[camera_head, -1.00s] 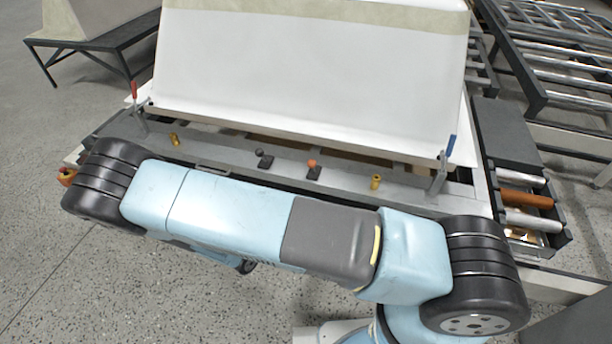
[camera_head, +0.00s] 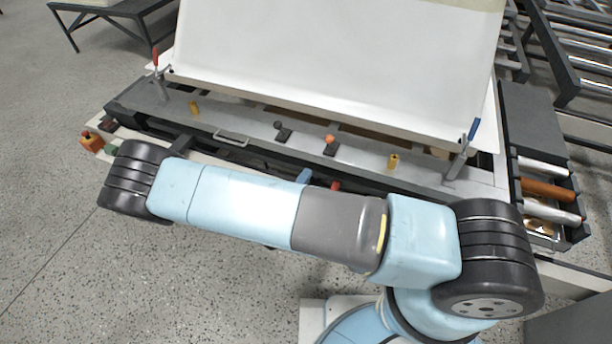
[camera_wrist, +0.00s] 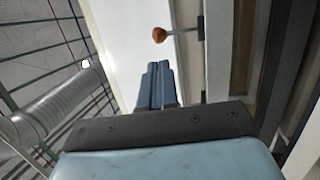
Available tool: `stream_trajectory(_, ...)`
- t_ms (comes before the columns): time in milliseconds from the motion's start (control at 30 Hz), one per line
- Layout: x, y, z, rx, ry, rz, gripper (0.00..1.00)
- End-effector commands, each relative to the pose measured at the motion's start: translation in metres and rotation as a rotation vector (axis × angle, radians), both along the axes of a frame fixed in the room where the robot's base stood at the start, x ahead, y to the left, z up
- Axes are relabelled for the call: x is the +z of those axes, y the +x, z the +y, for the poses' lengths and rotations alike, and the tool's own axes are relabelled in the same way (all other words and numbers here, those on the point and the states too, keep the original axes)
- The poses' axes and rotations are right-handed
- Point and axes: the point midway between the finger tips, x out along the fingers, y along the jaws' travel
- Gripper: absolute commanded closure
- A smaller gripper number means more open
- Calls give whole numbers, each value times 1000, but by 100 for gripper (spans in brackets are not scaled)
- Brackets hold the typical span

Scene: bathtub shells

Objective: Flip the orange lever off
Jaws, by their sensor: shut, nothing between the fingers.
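The orange lever (camera_head: 330,140) stands on a small dark base on the grey bench, in front of the white tub shell (camera_head: 335,65). In the wrist view its orange knob (camera_wrist: 159,34) is on a thin stem that runs right to a dark base. My gripper (camera_wrist: 157,68) is shut and empty, with its blue-grey fingers side by side. In that view the fingertips lie just below the knob, with a visible gap in the picture; the depth between them is unclear.
A black-knobbed lever (camera_head: 280,127) stands left of the orange one. Yellow posts (camera_head: 195,107) (camera_head: 393,161) flank them. A red-handled clamp (camera_head: 156,58) and a blue-handled clamp (camera_head: 473,130) stand at the bench ends. Rollers (camera_head: 548,190) lie at right. Open floor is at left.

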Motion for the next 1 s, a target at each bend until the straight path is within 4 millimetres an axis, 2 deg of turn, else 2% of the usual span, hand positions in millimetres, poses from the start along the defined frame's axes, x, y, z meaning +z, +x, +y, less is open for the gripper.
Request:
stream_trajectory(500,21,73,-45,-1,1,-1,100)
stream_trajectory(700,25,89,-54,0,1,-1,100)
stream_trajectory(1000,26,93,-56,1,1,0,100)
